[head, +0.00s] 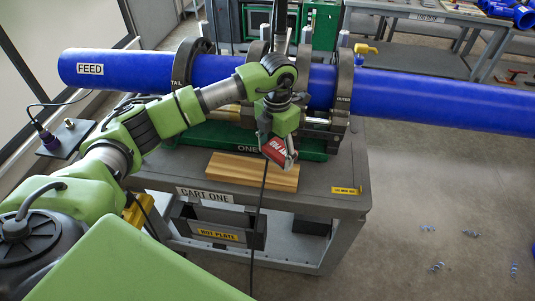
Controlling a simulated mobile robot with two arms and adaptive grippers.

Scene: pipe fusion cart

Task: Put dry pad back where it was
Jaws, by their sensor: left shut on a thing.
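My left gripper (275,145) is shut on a small red block with white lettering (281,152), which seems to be the dry pad; the lettering is too small to read surely. The gripper points down and holds it above the back right part of a wooden board (235,171) on the cart top. I cannot tell whether the pad touches the board. A yellow label (347,190) with unreadable small print lies at the cart's right front, with bare grey top around it. My right gripper is not in view.
A long blue pipe (430,98) lies in the dark clamps (343,95) behind the gripper, above a green base (315,150). A dark cable (257,215) hangs in front of the cart (320,203). The cart top right of the board is clear.

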